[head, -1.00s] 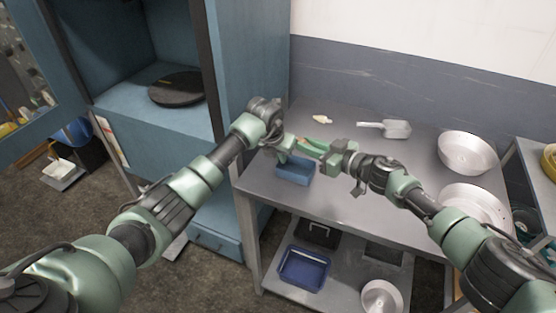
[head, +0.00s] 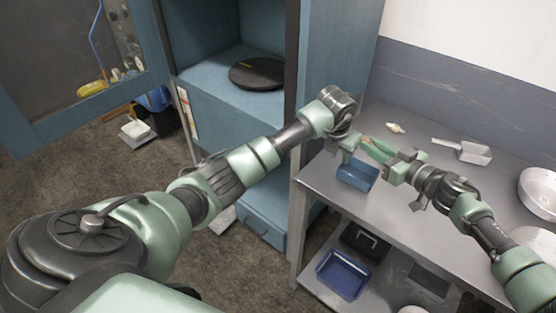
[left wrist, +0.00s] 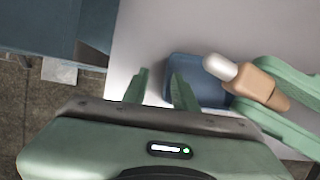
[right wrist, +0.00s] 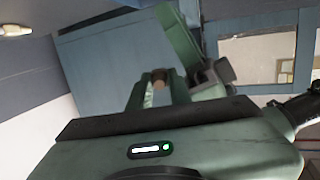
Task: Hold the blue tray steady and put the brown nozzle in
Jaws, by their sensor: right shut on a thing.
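The blue tray (head: 357,176) sits on the grey table near its left front corner. It also shows in the left wrist view (left wrist: 190,68). My right gripper (head: 372,147) is shut on the brown nozzle (left wrist: 262,82), which has a pale rounded tip pointing toward the tray. The nozzle is above the tray's right side in the left wrist view, and a bit of it shows between the fingers in the right wrist view (right wrist: 159,77). My left gripper (left wrist: 157,72) is open, its fingers apart and empty at the tray's left edge. I cannot tell whether it touches the tray.
A small cream piece (head: 396,128) and a metal scoop (head: 466,150) lie farther back on the table. A metal pan (head: 540,190) is at the right. A darker blue tray (head: 343,273) is on the lower shelf. A blue cabinet holds a black disc (head: 257,74).

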